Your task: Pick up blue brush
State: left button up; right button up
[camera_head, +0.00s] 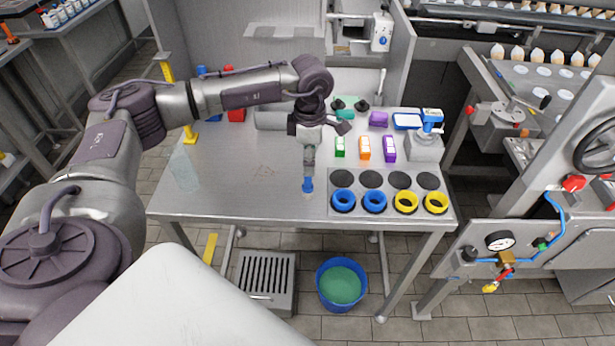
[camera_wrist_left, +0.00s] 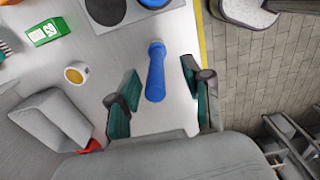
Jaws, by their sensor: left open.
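The blue brush (camera_head: 307,185) is near the front edge of the steel table, left of the blue and yellow rings. In the left wrist view the blue brush (camera_wrist_left: 156,75) shows as a long blue handle with a rounded end. My left gripper (camera_head: 309,162) points down at it from above. In the wrist view the two teal-padded fingers of my left gripper (camera_wrist_left: 159,88) are apart, one on each side of the brush, with gaps visible. Its lower part is hard to make out. My right gripper is not in view.
A plate with blue rings (camera_head: 344,201) and yellow rings (camera_head: 405,202) is right of the brush. Green (camera_head: 340,147), orange (camera_head: 364,148) and purple (camera_head: 389,149) boxes stand behind. The table's left half (camera_head: 235,185) is mostly clear. A blue bucket (camera_head: 341,284) stands below.

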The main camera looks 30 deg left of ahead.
aim_at(308, 186)
pick_arm(q)
jog(key=shift+a+f+p, duration=0.1)
jog(key=shift+f+p, duration=0.4)
jog(key=shift+f, duration=0.05)
jog(key=f, duration=0.1)
jog(key=f+p, duration=0.1)
jog(key=f, duration=0.1)
jog(key=shift+w+a+f+p, duration=0.1)
jog(key=shift+a+f+p, duration=0.15)
jog(key=shift+f+p, duration=0.1)
jog(key=shift+f, duration=0.4)
grip_shut()
